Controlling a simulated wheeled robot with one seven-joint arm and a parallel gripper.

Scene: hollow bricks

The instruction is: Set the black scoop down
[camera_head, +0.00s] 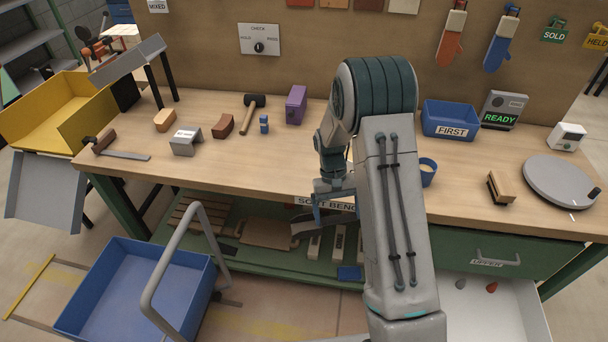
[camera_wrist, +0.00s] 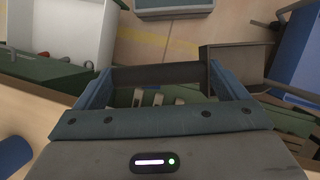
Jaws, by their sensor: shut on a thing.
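My gripper (camera_head: 326,208) is in front of the bench's front edge, below the level of its top. It is shut on the black scoop (camera_head: 305,224). In the wrist view the scoop's dark handle (camera_wrist: 155,75) lies across between the two blue fingers of my gripper (camera_wrist: 160,84). The scoop's boxy pan (camera_wrist: 237,66) sticks out to the right of the fingers. The scoop hangs in front of the lower shelf; the picture does not clearly show whether it touches anything. Part of it is hidden behind my gripper in the head view.
The bench top (camera_head: 300,165) holds blocks, a mallet (camera_head: 250,110), a blue FIRST bin (camera_head: 450,118) and a round grey plate (camera_head: 560,180). The lower green shelf (camera_head: 255,262) holds several items. A white drawer (camera_head: 500,315) is open. A blue cart (camera_head: 140,290) stands at lower left.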

